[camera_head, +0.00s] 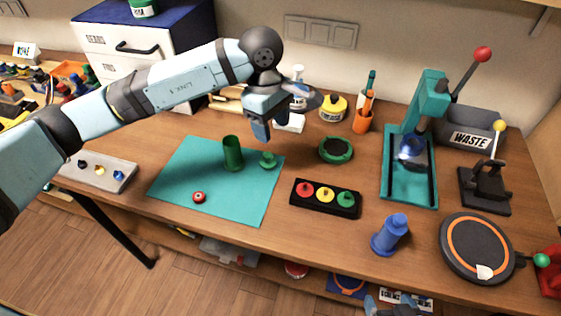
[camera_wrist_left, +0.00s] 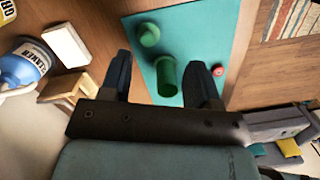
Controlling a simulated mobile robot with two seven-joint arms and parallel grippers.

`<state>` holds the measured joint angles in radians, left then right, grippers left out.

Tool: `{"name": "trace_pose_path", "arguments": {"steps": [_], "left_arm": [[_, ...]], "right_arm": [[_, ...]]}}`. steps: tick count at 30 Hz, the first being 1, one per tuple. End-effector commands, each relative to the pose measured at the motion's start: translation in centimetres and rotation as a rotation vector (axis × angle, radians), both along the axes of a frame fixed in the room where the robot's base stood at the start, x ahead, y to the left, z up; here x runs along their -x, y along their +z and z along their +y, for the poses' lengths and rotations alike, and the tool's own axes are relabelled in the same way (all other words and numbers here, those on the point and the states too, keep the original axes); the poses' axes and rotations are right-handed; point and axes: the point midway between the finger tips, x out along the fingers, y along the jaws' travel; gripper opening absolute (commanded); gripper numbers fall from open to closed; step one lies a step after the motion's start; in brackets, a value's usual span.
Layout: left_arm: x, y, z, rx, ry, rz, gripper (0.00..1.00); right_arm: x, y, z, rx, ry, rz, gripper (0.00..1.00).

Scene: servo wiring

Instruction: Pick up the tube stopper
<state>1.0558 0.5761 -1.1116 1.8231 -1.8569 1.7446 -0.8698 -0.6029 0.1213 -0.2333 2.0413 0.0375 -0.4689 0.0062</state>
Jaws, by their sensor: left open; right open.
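A small green stopper (camera_head: 268,160) with a knob lies on the teal mat (camera_head: 190,165), just right of an upright green tube (camera_head: 232,153). In the left wrist view the stopper (camera_wrist_left: 149,34) shows beyond the tube (camera_wrist_left: 166,75). I take this small piece to be the tube stopper. My left gripper (camera_head: 278,122) is open and empty, above the table behind the mat and apart from the stopper. In its wrist view the tube appears between the fingers (camera_wrist_left: 160,65). What seems to be my right gripper (camera_head: 385,304) shows only partly at the bottom edge, away from the mat.
A red round piece (camera_head: 199,197) lies on the mat's front part. A black box with coloured buttons (camera_head: 325,199), a dark green round piece (camera_head: 336,149) and a blue bottle-like piece (camera_head: 390,235) stand to the right. A teal press (camera_head: 410,180) stands farther right.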

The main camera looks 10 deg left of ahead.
Motion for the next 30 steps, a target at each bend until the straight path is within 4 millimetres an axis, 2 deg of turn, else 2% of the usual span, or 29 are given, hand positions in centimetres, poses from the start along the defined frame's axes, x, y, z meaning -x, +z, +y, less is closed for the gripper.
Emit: {"name": "trace_pose_path", "arguments": {"steps": [2,5,16,26,30], "left_arm": [[-0.9,0.5,1.3,-0.071,-0.008,-0.038,0.56],[-1.3,0.4,2.1,-0.110,-0.009,-0.055,0.56],[-1.3,-6.1,2.1,-0.109,-0.010,-0.052,0.56],[-1.5,-8.4,2.1,-0.108,-0.009,-0.052,0.56],[-1.9,-10.3,2.3,-0.107,-0.009,-0.051,0.56]], "right_arm": [[-0.1,-0.4,0.0,-0.001,-0.001,0.001,0.85],[-0.2,-0.3,0.1,-0.003,-0.001,0.001,0.85],[0.1,0.0,0.2,-0.004,-0.002,-0.002,0.85],[0.4,-0.2,0.0,0.001,0.002,0.004,0.85],[0.4,0.1,-0.1,0.006,0.004,0.000,0.85]]}}
